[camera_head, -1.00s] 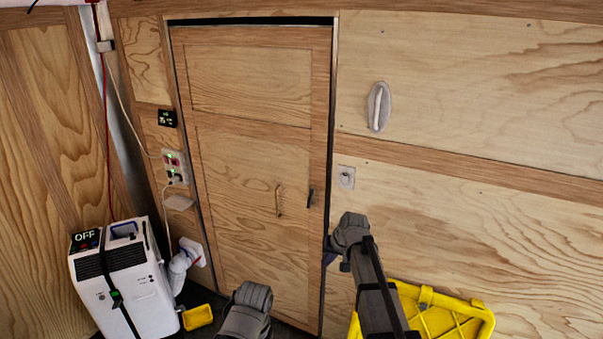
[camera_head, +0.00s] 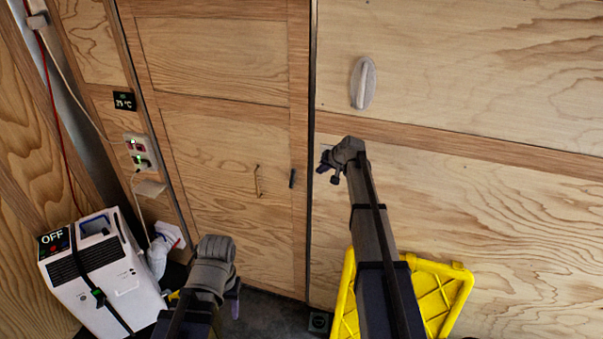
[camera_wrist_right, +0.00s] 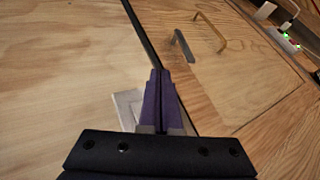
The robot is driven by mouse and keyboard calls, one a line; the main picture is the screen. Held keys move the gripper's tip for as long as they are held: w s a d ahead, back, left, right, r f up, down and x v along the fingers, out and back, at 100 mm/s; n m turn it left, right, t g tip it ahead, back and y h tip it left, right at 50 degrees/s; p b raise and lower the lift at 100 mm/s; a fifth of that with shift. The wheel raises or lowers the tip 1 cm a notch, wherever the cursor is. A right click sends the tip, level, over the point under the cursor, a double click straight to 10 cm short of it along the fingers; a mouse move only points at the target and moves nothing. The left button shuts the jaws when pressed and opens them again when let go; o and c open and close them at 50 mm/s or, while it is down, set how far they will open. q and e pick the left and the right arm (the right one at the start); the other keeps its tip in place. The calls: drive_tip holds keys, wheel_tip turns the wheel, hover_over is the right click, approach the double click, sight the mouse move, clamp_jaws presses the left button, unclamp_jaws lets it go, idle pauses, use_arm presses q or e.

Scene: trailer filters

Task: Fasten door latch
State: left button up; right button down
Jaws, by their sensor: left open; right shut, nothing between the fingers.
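The wooden door (camera_head: 220,140) stands in its frame, with a dark line along its right edge. A small dark latch (camera_head: 292,178) sits upright on the door near that edge, left of my right gripper. It also shows in the right wrist view (camera_wrist_right: 184,46), just beyond the fingertips. My right gripper (camera_head: 322,168) is shut and empty, apart from the latch, close to the door's edge. A pale plate (camera_wrist_right: 128,105) on the wall is partly hidden behind its fingers in the wrist view. My left gripper (camera_head: 234,302) is low, in front of the door; its fingers are mostly hidden.
A brass handle (camera_head: 258,181) is left of the latch. A grey oval fitting (camera_head: 362,83) is on the right wall. A yellow crate (camera_head: 440,295) stands below my right arm. A white machine (camera_head: 105,275) marked OFF stands at the left, below sockets (camera_head: 140,150).

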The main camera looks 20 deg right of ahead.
drive_tip(key=b+x, duration=0.8)
drive_tip(key=x, duration=0.2)
drive_tip(key=shift+f, duration=0.2)
drive_tip(key=shift+w+a+r+p, duration=0.25)
drive_tip(key=shift+w+a, duration=0.15)
drive_tip(key=shift+a, duration=0.2)
drive_tip(key=shift+w+a+r+p, duration=0.25)
drive_tip(key=shift+w+a, duration=0.2)
drive_tip(key=shift+a, duration=0.15)
drive_tip(key=shift+w+a, duration=0.25)
drive_tip(key=shift+a, duration=0.15)
drive_tip(key=shift+r, duration=0.1)
